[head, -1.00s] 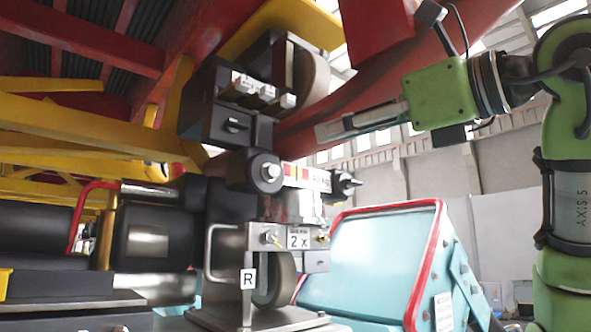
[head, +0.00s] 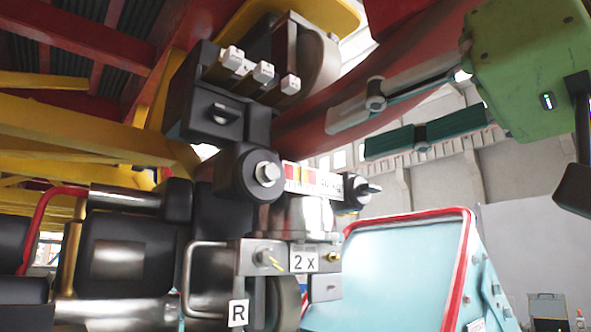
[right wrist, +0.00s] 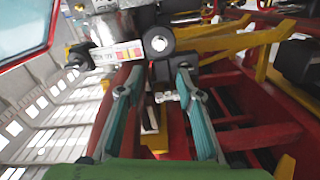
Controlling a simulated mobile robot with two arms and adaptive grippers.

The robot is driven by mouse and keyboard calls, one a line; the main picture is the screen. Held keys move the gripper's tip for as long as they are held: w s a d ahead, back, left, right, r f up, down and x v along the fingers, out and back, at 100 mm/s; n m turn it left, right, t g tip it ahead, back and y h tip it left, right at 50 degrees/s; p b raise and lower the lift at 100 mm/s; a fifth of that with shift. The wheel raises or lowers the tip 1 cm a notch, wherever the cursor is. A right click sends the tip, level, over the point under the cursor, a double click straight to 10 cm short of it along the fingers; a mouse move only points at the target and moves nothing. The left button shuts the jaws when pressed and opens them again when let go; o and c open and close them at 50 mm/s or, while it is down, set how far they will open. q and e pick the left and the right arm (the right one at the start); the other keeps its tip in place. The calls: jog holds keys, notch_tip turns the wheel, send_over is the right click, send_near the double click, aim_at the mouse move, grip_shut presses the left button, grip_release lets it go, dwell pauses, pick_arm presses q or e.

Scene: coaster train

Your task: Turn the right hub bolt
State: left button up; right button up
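A black round hub with a silver hex bolt (head: 267,172) faces me at the middle of the bogie in the head view. The bolt also shows in the right wrist view (right wrist: 158,42), beyond the fingertips. A smaller black hub with a protruding bolt (head: 370,189) sits to its right. The pictures do not settle which is the task's right hub bolt. My green right gripper (head: 348,134) is above and to the right of both, with its fingers apart and nothing between them. It shows open in the right wrist view (right wrist: 160,72). My left gripper is not in view.
Three white-tipped pins (head: 263,72) stick out of the black block above. A "2 x" plate (head: 304,258) and an "R" tag (head: 238,312) are below. A metal handle (head: 187,270) stands lower left. A pale-blue, red-edged panel (head: 395,270) is lower right. A red rail (head: 310,130) runs behind.

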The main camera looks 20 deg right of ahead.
aim_at(273, 169)
jog(key=w+a+n+p, duration=0.1)
jog(key=w, duration=0.3)
jog(key=w+a+p, duration=0.1)
jog(key=w+a, duration=0.1)
jog(key=w, duration=0.2)
jog(key=w+a+n+p, duration=0.1)
jog(key=w, duration=0.3)
jog(key=shift+w+a+f+n+p, duration=0.1)
jog(key=shift+w+a+n+p, duration=0.2)
jog(key=shift+p, duration=0.1)
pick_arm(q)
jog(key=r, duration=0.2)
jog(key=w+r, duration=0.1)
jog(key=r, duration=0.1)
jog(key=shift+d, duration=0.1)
pick_arm(e)
jog(key=shift+w, duration=0.25)
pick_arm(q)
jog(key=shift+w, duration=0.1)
pick_arm(e)
grip_shut()
